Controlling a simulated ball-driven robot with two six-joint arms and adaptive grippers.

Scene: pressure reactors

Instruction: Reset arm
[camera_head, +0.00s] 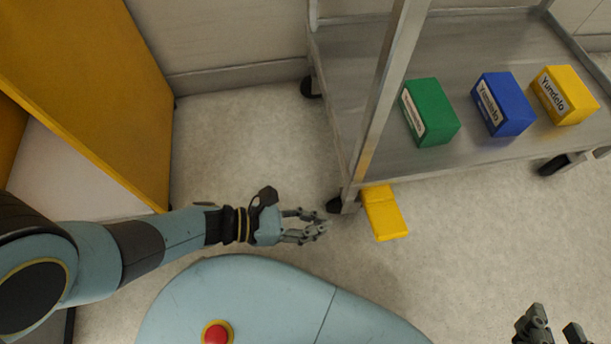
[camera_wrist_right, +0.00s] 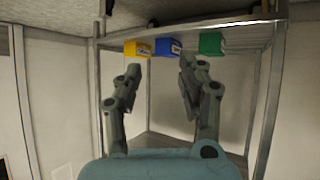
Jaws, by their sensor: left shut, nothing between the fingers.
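My left arm comes in from the left in the head view. Its gripper (camera_head: 314,228) is shut and empty, over the floor just left of the cart's near caster. My right gripper (camera_head: 552,335) shows only by its fingertips at the bottom right edge. In the right wrist view, the right gripper (camera_wrist_right: 157,75) has its two fingers spread apart with nothing between them. The fingers point toward the cart, apart from the boxes.
A metal cart (camera_head: 340,110) holds green (camera_head: 430,112), blue (camera_head: 503,104) and yellow (camera_head: 565,95) boxes. A yellow item (camera_head: 384,212) lies on the floor beside the cart's leg. A yellow cabinet (camera_head: 100,80) stands at left. Floor between cabinet and cart is clear.

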